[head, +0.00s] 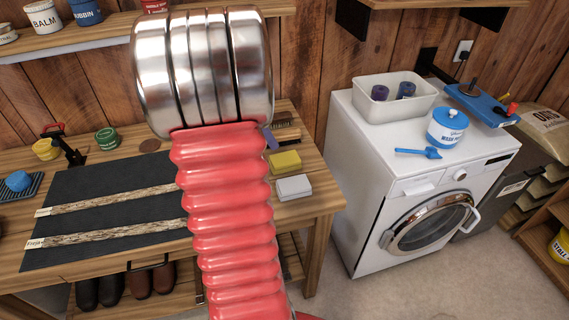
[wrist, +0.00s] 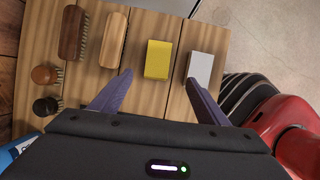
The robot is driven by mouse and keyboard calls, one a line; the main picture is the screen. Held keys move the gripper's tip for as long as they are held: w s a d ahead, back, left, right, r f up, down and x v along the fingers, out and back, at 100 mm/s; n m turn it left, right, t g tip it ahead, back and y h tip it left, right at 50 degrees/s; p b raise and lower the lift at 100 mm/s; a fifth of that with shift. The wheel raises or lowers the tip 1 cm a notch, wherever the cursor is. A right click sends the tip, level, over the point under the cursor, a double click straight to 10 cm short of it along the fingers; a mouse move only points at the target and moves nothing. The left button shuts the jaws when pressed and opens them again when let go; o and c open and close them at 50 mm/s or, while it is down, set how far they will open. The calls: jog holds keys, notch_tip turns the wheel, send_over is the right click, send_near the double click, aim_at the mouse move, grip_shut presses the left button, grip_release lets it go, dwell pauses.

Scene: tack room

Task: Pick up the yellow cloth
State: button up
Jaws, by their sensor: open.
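The yellow cloth (wrist: 158,58) is a small folded block lying on the wooden bench top. In the head view the yellow cloth (head: 285,161) is near the bench's right end, just right of my red arm. My gripper (wrist: 158,80) is open and empty in the wrist view. Its two purple fingers are spread to either side of the cloth's near edge, and the cloth lies mostly beyond the tips. I cannot tell the height of the fingers above the bench. In the head view my arm hides most of the gripper.
A white block (wrist: 201,67) lies close right of the cloth. A light wooden brush (wrist: 114,39) and a dark brush (wrist: 73,33) lie to its left. A dark mat (head: 110,205) with two straps covers the bench's left part. A washing machine (head: 405,180) stands right, across a gap.

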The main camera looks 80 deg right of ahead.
send_over(284, 159)
jog(key=w+a, duration=0.2)
notch_tip(284, 159, down, 8)
jog(key=shift+s+d+r, duration=0.1)
jog(key=shift+d+r, duration=0.05)
jog(key=shift+f, duration=0.2)
jog(key=shift+d+x, duration=0.1)
jog(key=shift+x, duration=1.15)
jog(key=shift+d+x, duration=0.15)
jog(key=shift+x, duration=1.15)
jog(key=shift+f, duration=0.2)
jog(key=shift+c, duration=0.5)
jog(key=c, duration=1)
